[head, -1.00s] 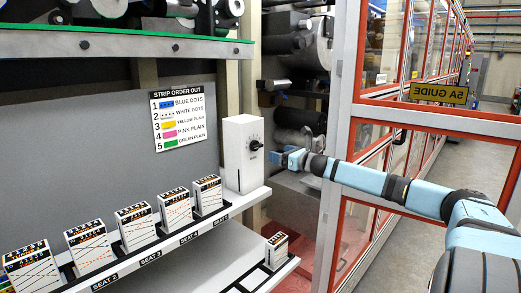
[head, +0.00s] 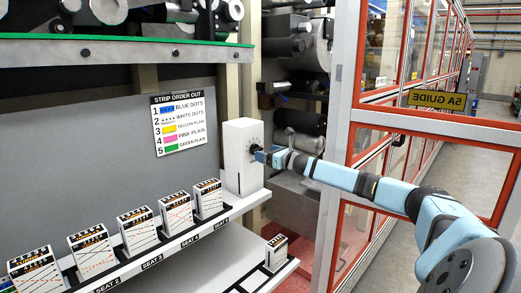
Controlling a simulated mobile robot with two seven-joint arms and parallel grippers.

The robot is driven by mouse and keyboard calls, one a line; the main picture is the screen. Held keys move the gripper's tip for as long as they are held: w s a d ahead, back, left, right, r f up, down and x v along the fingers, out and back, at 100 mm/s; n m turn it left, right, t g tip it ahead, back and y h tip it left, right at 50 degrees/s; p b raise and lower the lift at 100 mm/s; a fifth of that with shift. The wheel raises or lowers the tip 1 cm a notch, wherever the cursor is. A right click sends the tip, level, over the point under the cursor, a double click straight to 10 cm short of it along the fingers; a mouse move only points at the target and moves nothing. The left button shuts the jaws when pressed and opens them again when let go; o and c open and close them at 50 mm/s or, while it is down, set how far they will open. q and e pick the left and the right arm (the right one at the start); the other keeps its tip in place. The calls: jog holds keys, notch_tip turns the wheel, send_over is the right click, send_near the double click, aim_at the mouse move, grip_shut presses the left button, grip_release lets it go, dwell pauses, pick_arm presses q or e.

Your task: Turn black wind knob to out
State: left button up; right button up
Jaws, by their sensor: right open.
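The black wind knob (head: 254,147) is on the right-hand face of a white box (head: 236,158), which stands at the right end of the shelf. My right gripper (head: 260,152) is open at the knob, its blue fingers overlapping it in the head view. The fingers and the knob's far side are hard to make out, so I cannot tell whether they touch. The knob's pointer and the dial marks are too small or covered to read. My left gripper is not in view.
Several white cards with printed patterns stand in seats along the shelf (head: 150,264). One more card (head: 276,253) stands on a lower rack. A strip order sign (head: 182,124) hangs on the grey panel. A red-framed glass guard (head: 430,130) stands right of my arm.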

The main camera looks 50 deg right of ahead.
jog(key=w+p, duration=0.1)
jog(key=w, duration=0.2)
jog(key=shift+w, duration=0.35)
jog(key=shift+c, duration=0.2)
jog(key=c, duration=0.9)
